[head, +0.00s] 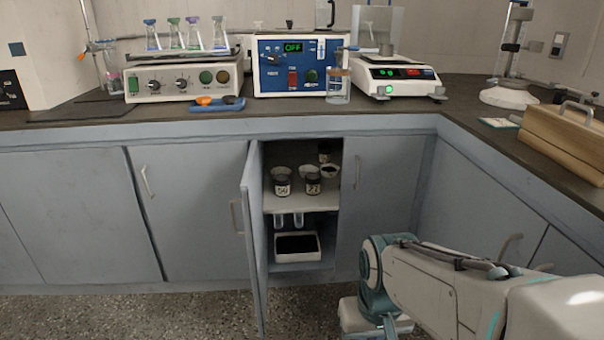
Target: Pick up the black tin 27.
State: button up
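The label numbers are too small to read surely, so I cannot tell which tin is 27. My arm reaches in from the lower right and bends down in front of the cabinets. My gripper's fingers are not visible.
The cupboard door (252,235) stands open on the left side of the opening. Instruments and glassware crowd the dark counter (200,118) above. The floor in front is clear.

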aim_at(313, 184)
jog(key=z, duration=0.05)
jog(key=k, duration=0.35)
jog(key=u, duration=0.95)
jog(key=i, duration=0.8)
jog(key=z, duration=0.6)
jog(key=i, duration=0.7)
jog(key=z, duration=0.65)
